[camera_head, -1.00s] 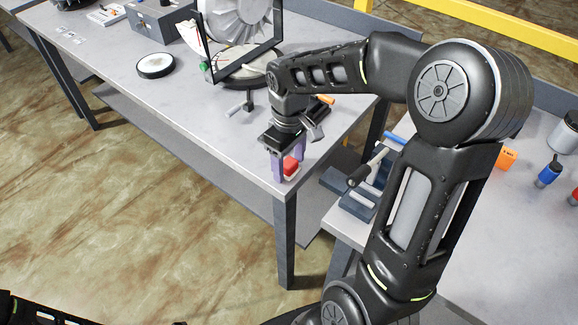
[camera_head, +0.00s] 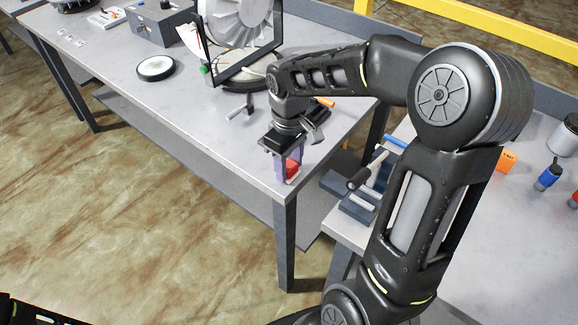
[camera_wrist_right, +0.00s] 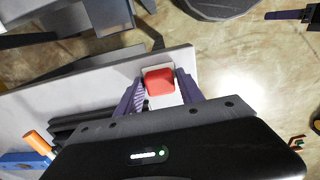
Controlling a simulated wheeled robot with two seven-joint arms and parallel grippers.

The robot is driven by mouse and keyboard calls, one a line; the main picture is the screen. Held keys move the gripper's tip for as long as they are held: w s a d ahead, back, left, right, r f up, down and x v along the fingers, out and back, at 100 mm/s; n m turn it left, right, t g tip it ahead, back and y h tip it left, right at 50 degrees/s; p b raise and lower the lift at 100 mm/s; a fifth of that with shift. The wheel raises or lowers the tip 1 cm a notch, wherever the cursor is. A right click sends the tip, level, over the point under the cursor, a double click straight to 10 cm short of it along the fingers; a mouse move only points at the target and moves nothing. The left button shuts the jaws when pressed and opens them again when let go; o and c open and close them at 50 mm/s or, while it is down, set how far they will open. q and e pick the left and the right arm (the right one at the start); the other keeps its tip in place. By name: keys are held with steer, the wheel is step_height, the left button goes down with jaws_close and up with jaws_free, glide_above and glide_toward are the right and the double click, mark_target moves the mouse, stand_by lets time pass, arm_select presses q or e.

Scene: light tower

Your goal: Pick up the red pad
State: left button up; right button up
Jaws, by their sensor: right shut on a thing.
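The red pad (camera_head: 292,169) is at the near corner of the left table, between the purple fingers of my right gripper (camera_head: 284,172). In the right wrist view the red pad (camera_wrist_right: 159,82) shows as a rounded red block with a pale base, and the right gripper's fingers (camera_wrist_right: 160,92) are closed on its two sides. The pad appears to be at the tabletop; I cannot tell whether it touches it. My left gripper is not seen clearly; only a bit of a dark arm shows at the bottom left of the head view.
The left table (camera_head: 180,100) holds a framed round lamp (camera_head: 238,30), a white-topped disc (camera_head: 156,68) and a grey box (camera_head: 160,22). A second table (camera_head: 500,230) at right holds a vise (camera_head: 365,195), an orange block (camera_head: 507,161) and a blue item (camera_head: 549,174). A gap separates the tables.

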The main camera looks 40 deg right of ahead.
mark_target(289, 165)
step_height(289, 165, up, 10)
stand_by(0.4)
stand_by(0.4)
